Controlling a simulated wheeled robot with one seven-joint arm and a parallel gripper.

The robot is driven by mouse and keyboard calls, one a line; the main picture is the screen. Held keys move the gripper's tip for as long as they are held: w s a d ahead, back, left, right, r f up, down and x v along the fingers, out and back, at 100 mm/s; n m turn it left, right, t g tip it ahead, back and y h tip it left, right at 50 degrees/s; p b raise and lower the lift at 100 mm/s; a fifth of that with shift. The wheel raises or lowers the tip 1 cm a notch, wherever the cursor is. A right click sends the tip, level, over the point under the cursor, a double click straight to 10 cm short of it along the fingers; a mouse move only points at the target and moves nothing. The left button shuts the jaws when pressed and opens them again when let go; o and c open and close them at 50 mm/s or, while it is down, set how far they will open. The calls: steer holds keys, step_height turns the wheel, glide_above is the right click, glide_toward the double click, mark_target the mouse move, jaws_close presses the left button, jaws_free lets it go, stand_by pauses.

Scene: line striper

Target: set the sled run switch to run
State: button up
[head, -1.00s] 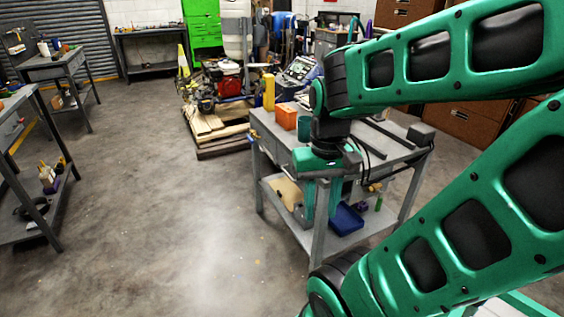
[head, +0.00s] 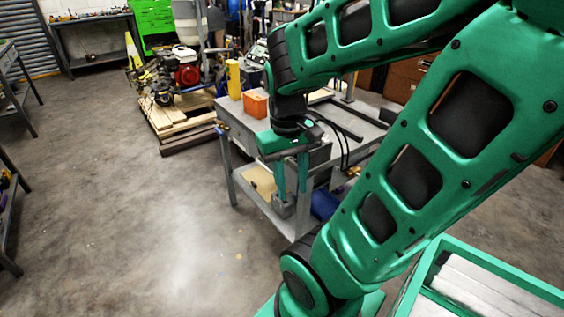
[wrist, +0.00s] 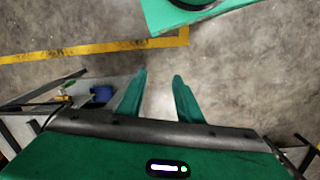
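I cannot make out the sled run switch in either view. A machine with a red engine (head: 187,75) stands on a wooden pallet (head: 185,120) at the back; it may be the line striper, but no switch on it can be told. My gripper (head: 292,190) points down in front of the grey workbench (head: 232,115) in the head view. In the wrist view my gripper (wrist: 159,76) has its two green fingers apart, with only floor visible between them.
An orange box (head: 255,104) and a yellow block (head: 234,79) stand on the workbench. Its lower shelf holds a blue bin (head: 325,204). Open floor (head: 110,210) lies to the left. A yellow floor line (wrist: 90,48) crosses the wrist view. Benches stand at far left.

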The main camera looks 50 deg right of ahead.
steer(key=w+d+f+n+g+h, duration=0.5)
steer(key=w+d+f+n+h, duration=0.35)
steer(key=w+f+n, duration=0.2)
steer(key=w+d+f+n+t+h, duration=0.1)
steer(key=w+f+n+t+h, duration=0.25)
steer(key=w+n+h, duration=0.85)
steer(key=s+d+y, duration=0.1)
steer(key=d, duration=0.2)
steer(key=s+d+n+y, duration=0.1)
steer(key=d, duration=0.3)
steer(key=s+d+n+y, duration=0.1)
steer(key=d, duration=0.2)
steer(key=shift+s+d, duration=0.2)
steer(key=shift+d, duration=0.15)
jaws_close()
